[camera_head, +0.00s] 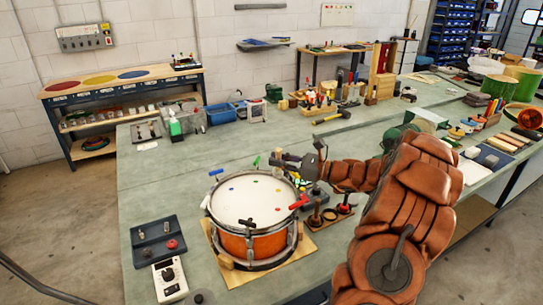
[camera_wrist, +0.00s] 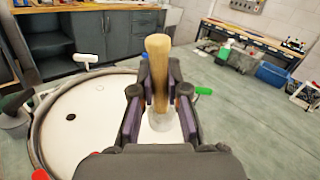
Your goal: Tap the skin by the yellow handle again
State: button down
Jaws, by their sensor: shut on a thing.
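The drum (camera_head: 250,240) has an orange shell, a metal rim and a white skin (camera_head: 245,205) with small coloured spots. It stands on a wooden board. Around its rim I see a blue handle (camera_head: 216,173), a green handle (camera_head: 257,162) and a red handle (camera_head: 298,201). I cannot make out a yellow handle. My gripper (camera_head: 290,160) is beside the drum's far right edge. In the wrist view it (camera_wrist: 160,105) is shut on a wooden stick (camera_wrist: 157,60) with a pale lower end. The skin (camera_wrist: 95,115) lies left of it; whether the stick touches it is unclear.
A dark tray (camera_head: 157,240) and a white box with a dial (camera_head: 170,280) stand left of the drum. A blue bin (camera_head: 221,113) stands at the back. Small stands (camera_head: 330,215) sit right of the drum under my arm. The bench's left middle is clear.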

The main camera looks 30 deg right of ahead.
jog(key=shift+s+f+b, duration=0.1)
jog(key=shift+f+b, duration=1.7)
jog(key=shift+f, duration=1.4)
jog(key=shift+r+p, duration=1.75)
jog(key=shift+r, duration=0.95)
jog(key=shift+r, duration=0.15)
